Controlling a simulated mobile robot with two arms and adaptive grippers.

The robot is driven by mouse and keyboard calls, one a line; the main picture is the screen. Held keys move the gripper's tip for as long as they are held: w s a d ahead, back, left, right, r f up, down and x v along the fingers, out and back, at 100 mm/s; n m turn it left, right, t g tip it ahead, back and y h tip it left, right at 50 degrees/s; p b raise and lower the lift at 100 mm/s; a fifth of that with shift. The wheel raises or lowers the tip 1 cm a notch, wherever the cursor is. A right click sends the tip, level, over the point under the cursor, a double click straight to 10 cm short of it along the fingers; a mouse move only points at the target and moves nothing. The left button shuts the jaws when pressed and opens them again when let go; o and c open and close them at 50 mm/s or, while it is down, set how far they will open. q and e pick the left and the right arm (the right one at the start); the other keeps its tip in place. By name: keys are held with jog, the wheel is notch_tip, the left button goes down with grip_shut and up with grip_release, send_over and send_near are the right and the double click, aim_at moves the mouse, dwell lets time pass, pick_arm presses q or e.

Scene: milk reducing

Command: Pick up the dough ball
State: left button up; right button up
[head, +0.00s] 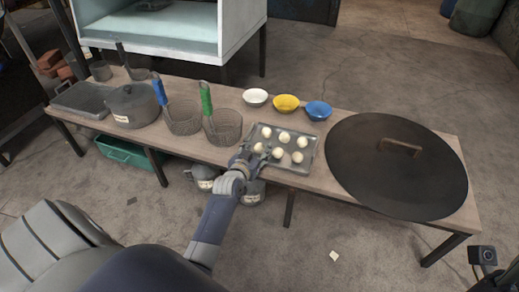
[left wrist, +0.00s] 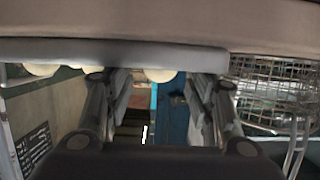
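Several pale round dough balls (head: 278,153) sit in rows on a grey metal tray (head: 290,168) on the table. My left gripper (head: 246,157) is at the tray's left edge, close to the nearest left dough ball (head: 258,147). In the left wrist view, which looks upside down, the two fingers of my left gripper (left wrist: 158,95) stand apart with nothing gripped. A dough ball (left wrist: 160,75) shows between them, partly hidden, and another (left wrist: 41,69) lies to the left. I cannot tell whether the fingers touch a ball. My right gripper is not in view.
Two wire baskets, with green (head: 206,98) and blue (head: 159,92) handles, stand left of the tray beside a dark pot (head: 131,108). White (head: 255,97), yellow (head: 286,103) and blue (head: 318,111) bowls stand behind it. A large dark round lid (head: 390,180) covers the table's right part.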

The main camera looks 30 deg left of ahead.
pick_arm(q)
jog(key=c, duration=0.6)
jog(key=shift+o, duration=0.2)
jog(key=shift+r, duration=0.2)
